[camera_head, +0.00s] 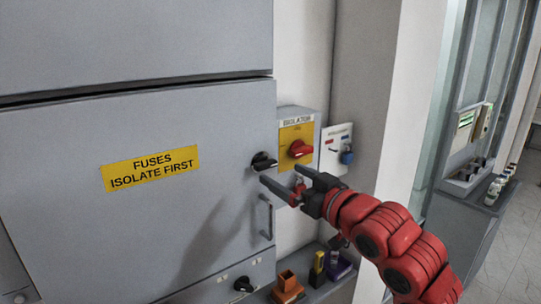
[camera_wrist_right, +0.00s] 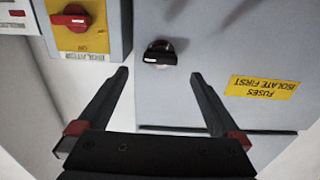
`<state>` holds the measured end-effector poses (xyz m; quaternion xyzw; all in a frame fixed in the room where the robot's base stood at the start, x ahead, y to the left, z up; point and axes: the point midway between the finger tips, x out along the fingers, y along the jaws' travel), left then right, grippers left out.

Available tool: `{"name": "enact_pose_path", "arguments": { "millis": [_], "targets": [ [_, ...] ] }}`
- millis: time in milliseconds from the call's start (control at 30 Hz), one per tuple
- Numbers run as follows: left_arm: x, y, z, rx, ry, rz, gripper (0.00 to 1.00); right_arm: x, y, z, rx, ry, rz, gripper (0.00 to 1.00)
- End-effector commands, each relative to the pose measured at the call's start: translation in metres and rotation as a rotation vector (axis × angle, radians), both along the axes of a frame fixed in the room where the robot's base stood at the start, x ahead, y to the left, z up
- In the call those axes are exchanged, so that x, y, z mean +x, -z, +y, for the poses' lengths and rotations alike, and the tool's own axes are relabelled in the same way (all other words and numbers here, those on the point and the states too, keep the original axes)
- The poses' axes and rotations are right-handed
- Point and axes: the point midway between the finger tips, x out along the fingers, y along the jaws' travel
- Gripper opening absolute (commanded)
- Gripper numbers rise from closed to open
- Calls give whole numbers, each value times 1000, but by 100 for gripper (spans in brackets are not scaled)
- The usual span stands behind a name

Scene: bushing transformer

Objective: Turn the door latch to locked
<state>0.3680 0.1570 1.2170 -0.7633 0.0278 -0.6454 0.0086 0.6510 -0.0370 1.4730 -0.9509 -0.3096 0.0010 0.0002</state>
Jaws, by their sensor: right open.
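The door latch (camera_head: 263,162) is a black knob on the right edge of the grey cabinet door (camera_head: 60,210), above a vertical handle (camera_head: 266,217). In the right wrist view the latch (camera_wrist_right: 160,55) shows ahead of the fingertips, a little above the gap between them, its grip lying roughly sideways. My right gripper (camera_head: 280,178) is open and empty, just below and right of the latch in the head view. It also shows in the right wrist view (camera_wrist_right: 160,75), with both fingers apart and not touching the latch. My left gripper is out of view.
An isolator box (camera_head: 297,128) with a red knob (camera_head: 299,149) on a yellow plate is right of the door. A white panel with a blue padlock (camera_head: 347,157) hangs beside it. Orange, yellow and purple holders (camera_head: 287,285) stand below. Another black knob (camera_head: 243,284) is low on the cabinet.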

Motion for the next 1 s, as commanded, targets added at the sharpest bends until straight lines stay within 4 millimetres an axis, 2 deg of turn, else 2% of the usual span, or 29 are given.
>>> {"name": "enact_pose_path", "arguments": {
  "millis": [33, 300, 467, 700, 767, 1000],
  "targets": [
    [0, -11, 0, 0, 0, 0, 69, 9, -5, 9, 1, -3, 4, 100],
    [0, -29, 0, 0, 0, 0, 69, 43, -3, 33, 2, -2, 1, 100],
    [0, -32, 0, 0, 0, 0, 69, 50, 0, 36, 1, 2, -1, 100],
    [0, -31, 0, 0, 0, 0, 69, 51, 0, 36, 0, 2, -2, 100],
    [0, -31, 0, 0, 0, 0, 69, 51, 0, 36, 0, 2, -2, 93],
    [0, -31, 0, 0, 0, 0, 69, 51, 0, 36, 1, 2, -2, 50]
  ]
}}
